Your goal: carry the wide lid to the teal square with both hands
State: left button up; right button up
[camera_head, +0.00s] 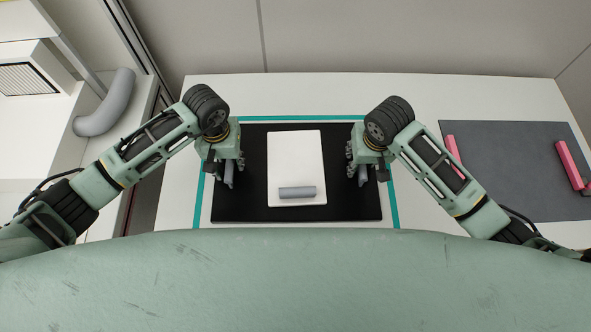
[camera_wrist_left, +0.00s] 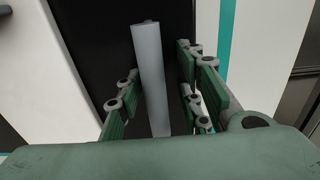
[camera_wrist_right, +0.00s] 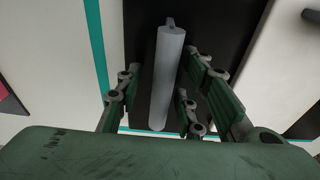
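The wide lid is a black rectangular board (camera_head: 248,202) lying flat inside the teal square's outline (camera_head: 394,208). The outline shows at the top, left and right; its near side is hidden by my body. A grey bar handle (camera_wrist_left: 150,75) stands at the lid's left end, and another handle (camera_wrist_right: 166,80) at its right end. My left gripper (camera_head: 230,172) is over the left handle, fingers open on both sides with gaps showing. My right gripper (camera_head: 360,172) is over the right handle, also open, with gaps beside the bar.
A white rectangular plate (camera_head: 295,160) with a grey cylinder (camera_head: 297,192) lies on the middle of the lid. A dark grey mat (camera_head: 510,175) with pink bars (camera_head: 568,165) is on the right of the white table. A grey curved pipe (camera_head: 108,105) is at the left.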

pick_arm(q)
jog(key=shift+d, duration=0.1)
pick_arm(e)
jog(key=shift+a, duration=0.1)
pick_arm(q)
jog(key=shift+w+r, duration=0.1)
jog(key=shift+r, duration=0.4)
notch_tip(320, 180, up, 11)
jog(key=shift+f, duration=0.1)
pick_arm(e)
notch_tip(320, 180, up, 12)
jog(key=s, duration=0.2)
jog(key=shift+f, duration=0.15)
dwell(0.3)
